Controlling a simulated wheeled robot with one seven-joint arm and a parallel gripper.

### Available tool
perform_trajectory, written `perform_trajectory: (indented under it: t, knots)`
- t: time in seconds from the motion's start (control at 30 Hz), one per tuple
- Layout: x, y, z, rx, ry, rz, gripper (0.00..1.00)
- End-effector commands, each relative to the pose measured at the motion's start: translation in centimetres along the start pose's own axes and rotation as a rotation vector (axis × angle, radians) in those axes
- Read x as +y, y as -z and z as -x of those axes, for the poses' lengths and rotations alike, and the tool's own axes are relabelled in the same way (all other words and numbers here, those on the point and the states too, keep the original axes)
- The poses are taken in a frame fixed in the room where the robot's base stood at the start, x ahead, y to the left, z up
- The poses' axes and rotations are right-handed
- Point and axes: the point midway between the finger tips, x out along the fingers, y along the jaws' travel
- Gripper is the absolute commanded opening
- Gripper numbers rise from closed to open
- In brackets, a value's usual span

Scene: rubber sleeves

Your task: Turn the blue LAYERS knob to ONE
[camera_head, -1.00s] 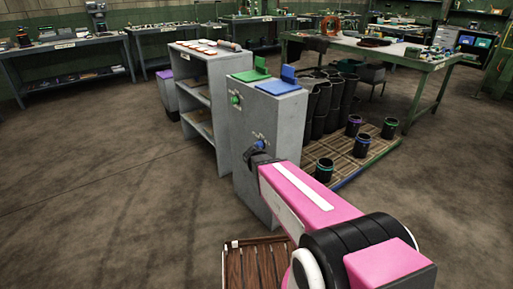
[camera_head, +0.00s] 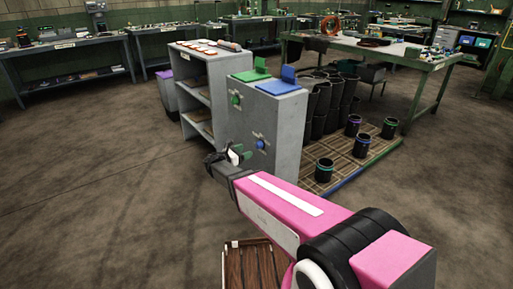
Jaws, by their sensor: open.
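The blue knob (camera_head: 260,145) is on the front face of the grey cabinet (camera_head: 285,157), on its right part below the blue top plate (camera_head: 278,87). Small marks show around the knob but are too small to read, so I cannot tell its setting. A green knob (camera_head: 236,100) sits higher and to the left on the same cabinet. My gripper (camera_head: 232,151) is open and empty, left of the blue knob and apart from it, in front of the cabinet face. My pink arm reaches in from the lower right.
A grey shelf unit (camera_head: 188,92) stands left of the cabinet. Black sleeves with coloured bands, one of them at the front (camera_head: 324,170), stand on a slatted pallet (camera_head: 350,160) to the right. A wooden slatted item (camera_head: 256,262) lies low in front. The floor at left is clear.

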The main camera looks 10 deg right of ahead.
Motion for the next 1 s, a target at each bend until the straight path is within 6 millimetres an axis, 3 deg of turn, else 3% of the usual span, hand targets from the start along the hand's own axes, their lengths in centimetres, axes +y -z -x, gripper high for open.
perform_trajectory:
  t: [0.2,0.4,0.87,0.9,1.0]
  knots:
    - [0.0,0.1,-4.1,0.001,0.002,-0.002,0.68]
    - [0.0,0.0,-6.8,0.001,0.001,-0.002,0.68]
    - [0.0,0.0,-8.0,0.002,0.000,-0.003,0.68]
    - [0.0,0.0,-8.0,0.002,0.000,-0.003,0.62]
    - [0.0,0.0,-8.0,0.002,0.000,-0.003,0.29]
